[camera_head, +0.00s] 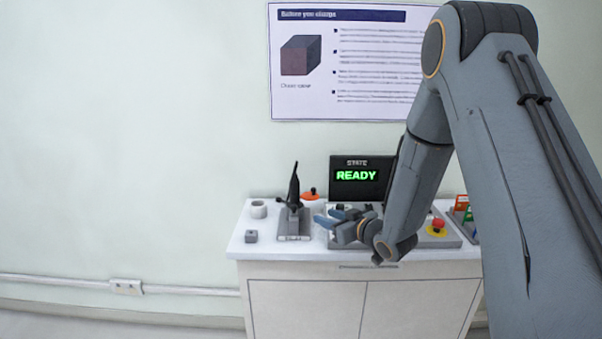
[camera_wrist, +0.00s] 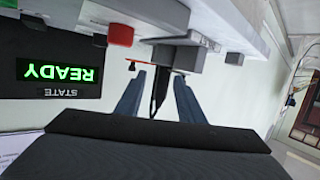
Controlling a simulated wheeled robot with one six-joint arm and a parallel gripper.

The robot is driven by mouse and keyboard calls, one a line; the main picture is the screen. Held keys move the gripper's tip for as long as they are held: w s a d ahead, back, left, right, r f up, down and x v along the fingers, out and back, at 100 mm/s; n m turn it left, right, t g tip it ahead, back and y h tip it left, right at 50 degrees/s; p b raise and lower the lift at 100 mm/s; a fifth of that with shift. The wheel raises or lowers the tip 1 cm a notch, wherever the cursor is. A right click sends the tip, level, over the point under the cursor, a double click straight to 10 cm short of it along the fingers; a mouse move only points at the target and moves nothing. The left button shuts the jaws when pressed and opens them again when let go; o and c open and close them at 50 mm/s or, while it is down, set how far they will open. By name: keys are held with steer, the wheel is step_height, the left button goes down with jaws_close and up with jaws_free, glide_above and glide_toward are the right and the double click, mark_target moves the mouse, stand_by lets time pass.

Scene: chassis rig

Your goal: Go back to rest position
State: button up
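My gripper (camera_head: 325,216) reaches over the white cabinet from the right, its blue-grey fingers pointing left toward a clamp (camera_head: 293,225) with an upright black handle (camera_head: 293,185). In the wrist view my gripper (camera_wrist: 159,76) is open, with a clear gap between its two fingers. The dark handle (camera_wrist: 161,92) shows in that gap; no contact with either finger is visible. The clamp's grey body (camera_wrist: 178,57) lies beyond the fingertips. My arm is stretched out and hides part of the cabinet top.
A black screen (camera_head: 361,189) reading READY stands at the back. Left of the cabinet is free room.

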steer(key=s+d+m+g+h, duration=0.25)
steer(key=s+d+h, duration=0.2)
steer(key=s, duration=0.25)
steer(key=s+d+m+g+h, duration=0.2)
steer(key=s+d+g+h, duration=0.1)
steer(key=s+d, duration=0.3)
steer(key=s+r+m+g, duration=0.1)
steer(key=s+g, duration=0.5)
steer(key=s, duration=1.6)
steer(key=shift+a+m, duration=0.35)
steer(key=shift+m, duration=0.4)
steer(key=shift+c, duration=0.5)
